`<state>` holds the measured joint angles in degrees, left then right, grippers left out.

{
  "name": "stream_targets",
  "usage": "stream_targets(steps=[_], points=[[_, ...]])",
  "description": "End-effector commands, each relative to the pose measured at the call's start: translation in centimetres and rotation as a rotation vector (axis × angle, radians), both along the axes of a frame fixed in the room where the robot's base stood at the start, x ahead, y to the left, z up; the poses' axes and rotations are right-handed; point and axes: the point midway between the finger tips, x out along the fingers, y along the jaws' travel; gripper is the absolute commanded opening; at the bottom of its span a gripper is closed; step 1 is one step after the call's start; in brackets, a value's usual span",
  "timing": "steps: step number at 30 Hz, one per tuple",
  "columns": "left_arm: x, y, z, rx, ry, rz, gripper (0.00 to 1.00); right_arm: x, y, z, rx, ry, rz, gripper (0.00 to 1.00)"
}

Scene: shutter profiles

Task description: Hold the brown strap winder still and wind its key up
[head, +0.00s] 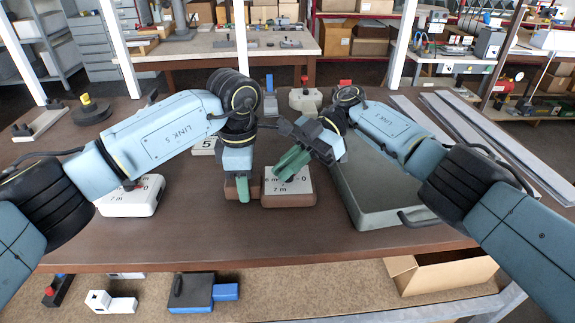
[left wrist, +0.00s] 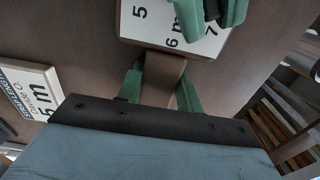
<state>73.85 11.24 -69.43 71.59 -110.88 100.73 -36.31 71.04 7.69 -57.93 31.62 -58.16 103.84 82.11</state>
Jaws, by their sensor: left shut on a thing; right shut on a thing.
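The brown strap winder (head: 289,200) sits on the brown table, with a white numbered face on top; the face also shows in the left wrist view (left wrist: 150,22). My left gripper (head: 243,189) points down at its left side. In the left wrist view its green fingers (left wrist: 160,88) are shut on the winder's brown end block (left wrist: 163,70). My right gripper (head: 292,163) comes in tilted over the white face, its green fingers shut. The key is hidden by those fingers, so its angle cannot be told.
A white winder (head: 132,198) stands left and another lies behind my left gripper. A grey-green case (head: 385,190) is close on the right, with long grey profiles (head: 490,140) beyond. A black disc with a yellow knob (head: 91,110) stands back left. The front table strip is clear.

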Motion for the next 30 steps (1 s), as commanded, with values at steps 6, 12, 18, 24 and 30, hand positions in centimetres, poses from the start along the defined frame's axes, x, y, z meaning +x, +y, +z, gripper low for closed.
stream_targets(steps=[6,12,18,24,30], points=[[-0.06,-0.08,0.02,-0.002,0.002,-0.003,0.09,-0.02,-0.11,-0.19,-0.004,0.002,0.003,0.00],[-0.05,-0.07,0.02,-0.002,0.002,-0.003,0.09,-0.02,-0.12,-0.18,-0.004,0.002,0.003,0.10],[-0.03,-0.06,0.01,-0.002,0.001,-0.001,0.09,-0.02,-0.08,-0.08,-0.003,0.002,0.003,0.31],[-0.02,-0.05,0.01,-0.002,0.001,-0.001,0.09,-0.02,-0.05,-0.02,-0.001,0.001,0.004,0.31],[0.00,-0.03,0.00,-0.002,0.000,0.000,0.09,-0.02,-0.02,0.00,-0.001,0.001,0.003,0.31]])
